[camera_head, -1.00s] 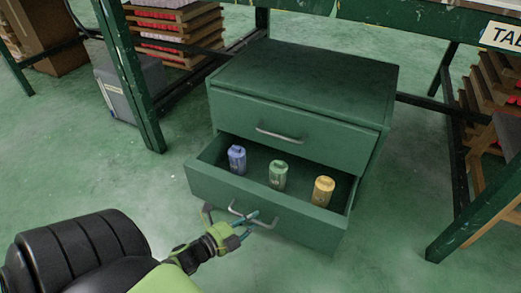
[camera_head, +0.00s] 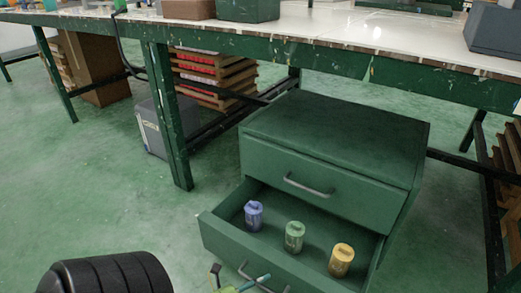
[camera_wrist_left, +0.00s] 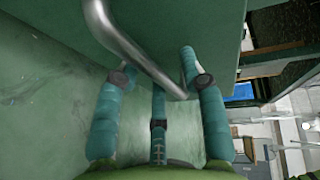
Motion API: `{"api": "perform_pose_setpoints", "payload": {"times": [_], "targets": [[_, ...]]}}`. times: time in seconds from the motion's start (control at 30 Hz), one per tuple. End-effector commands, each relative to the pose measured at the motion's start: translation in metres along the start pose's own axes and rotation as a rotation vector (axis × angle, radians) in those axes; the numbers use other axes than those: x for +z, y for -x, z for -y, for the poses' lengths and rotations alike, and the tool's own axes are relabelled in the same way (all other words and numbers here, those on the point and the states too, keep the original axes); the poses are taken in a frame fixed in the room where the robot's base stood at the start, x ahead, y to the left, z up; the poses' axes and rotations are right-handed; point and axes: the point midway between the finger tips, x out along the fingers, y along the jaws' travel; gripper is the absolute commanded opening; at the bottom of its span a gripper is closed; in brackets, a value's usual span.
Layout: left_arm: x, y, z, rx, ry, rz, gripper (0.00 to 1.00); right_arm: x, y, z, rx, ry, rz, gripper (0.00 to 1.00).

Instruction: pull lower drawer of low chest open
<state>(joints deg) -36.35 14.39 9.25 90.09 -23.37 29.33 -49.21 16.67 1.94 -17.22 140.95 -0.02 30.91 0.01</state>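The low green chest (camera_head: 335,135) stands on the floor partly under a table. Its upper drawer (camera_head: 310,190) is closed and has a metal handle. Its lower drawer (camera_head: 216,238) is pulled well out; a blue jar (camera_head: 254,216), a green jar (camera_head: 294,237) and a yellow jar (camera_head: 341,260) stand upright in it. My left gripper (camera_head: 240,281) is at the lower drawer's handle (camera_head: 262,276), cut off by the bottom edge. In the left wrist view its fingers (camera_wrist_left: 156,70) are spread around the curved handle (camera_wrist_left: 130,45), not closed on it. My right gripper is out of view.
A table (camera_head: 320,55) with green legs spans above the chest. A grey bin (camera_head: 160,130) and stacked wooden racks (camera_head: 215,75) are under it at left. More racks (camera_head: 508,190) stand at the right. The floor (camera_head: 90,200) left of the chest is clear.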

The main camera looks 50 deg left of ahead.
Motion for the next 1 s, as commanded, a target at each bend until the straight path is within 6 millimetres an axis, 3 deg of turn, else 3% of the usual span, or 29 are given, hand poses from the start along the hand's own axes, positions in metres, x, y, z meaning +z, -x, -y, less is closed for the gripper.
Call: {"api": "perform_pose_setpoints", "payload": {"times": [0.37, 0.8, 1.0], "targets": [[0.000, 0.007, -0.001, 0.002, 0.000, 0.001, 0.44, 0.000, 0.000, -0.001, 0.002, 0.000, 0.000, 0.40], [0.000, 0.093, -0.001, 0.004, 0.002, 0.002, 0.44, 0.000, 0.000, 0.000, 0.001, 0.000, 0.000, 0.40], [0.000, 0.116, 0.000, 0.002, 0.000, 0.001, 0.44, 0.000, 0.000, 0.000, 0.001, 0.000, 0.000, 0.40]]}}
